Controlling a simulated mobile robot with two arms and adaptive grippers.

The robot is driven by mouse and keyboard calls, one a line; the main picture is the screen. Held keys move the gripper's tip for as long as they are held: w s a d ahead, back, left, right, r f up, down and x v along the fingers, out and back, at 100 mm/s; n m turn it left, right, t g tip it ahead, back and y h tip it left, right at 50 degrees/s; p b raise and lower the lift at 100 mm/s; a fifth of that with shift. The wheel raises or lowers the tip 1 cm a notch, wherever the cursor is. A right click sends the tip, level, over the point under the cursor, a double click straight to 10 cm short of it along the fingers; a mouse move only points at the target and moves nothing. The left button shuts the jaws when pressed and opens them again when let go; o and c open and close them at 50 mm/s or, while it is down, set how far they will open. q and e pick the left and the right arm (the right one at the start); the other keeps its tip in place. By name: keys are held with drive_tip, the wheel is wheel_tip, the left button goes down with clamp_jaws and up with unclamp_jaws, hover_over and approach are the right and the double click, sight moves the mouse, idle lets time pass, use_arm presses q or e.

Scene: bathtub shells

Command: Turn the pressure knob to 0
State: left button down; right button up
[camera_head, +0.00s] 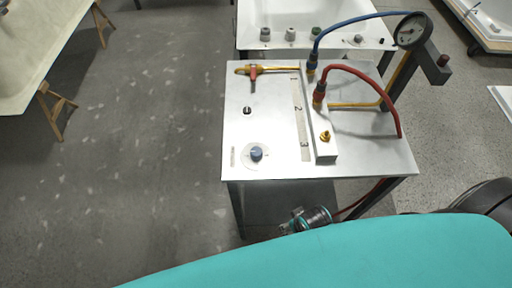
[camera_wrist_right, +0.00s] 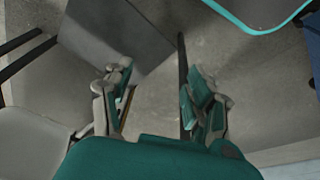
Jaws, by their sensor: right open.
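The blue pressure knob (camera_head: 256,153) sits on a pale round dial near the front left corner of the white metal table (camera_head: 270,171). The dial's marks are too small to read. A round pressure gauge (camera_head: 410,31) stands on a post at the table's back right. My right gripper (camera_head: 293,224) is below and in front of the table's front edge, apart from the knob. In the right wrist view its two fingers (camera_wrist_right: 158,88) are spread with nothing between them. The knob does not show in that view. My left gripper is not in view.
A red hose (camera_head: 362,73) and a blue hose (camera_head: 352,20) arch over the table's right side. A red-handled brass valve (camera_head: 253,75) lies at its back left. A white tub (camera_head: 316,15) stands behind. The floor at left (camera_head: 130,130) is clear.

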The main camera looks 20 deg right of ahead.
drive_tip(key=w+a+r+t+y, duration=0.1)
drive_tip(key=w+r, duration=0.1)
drive_tip(key=r, duration=0.7)
drive_tip(key=w+a+r, duration=0.2)
drive_tip(key=r, duration=0.8)
drive_tip(key=w+a+r+n+g+y, duration=0.1)
drive_tip(key=w+a+r+n+y, duration=0.2)
drive_tip(key=w+a+r+n, duration=0.55)
wheel_tip(320, 180, up, 10)
drive_tip(key=r+n+g+h, duration=0.1)
drive_tip(key=n+g+h, duration=0.1)
drive_tip(key=g+h, duration=0.15)
hover_over(256, 151)
drive_tip(key=shift+m+t+h, duration=0.25)
drive_tip(key=shift+t+h, duration=0.1)
drive_tip(key=shift+t, duration=0.1)
wheel_tip(256, 151, down, 18)
drive_tip(key=shift+s+r+p, duration=0.1)
drive_tip(key=shift+r+p, duration=0.05)
drive_tip(key=shift+p, duration=0.85)
drive_tip(key=c, duration=1.1)
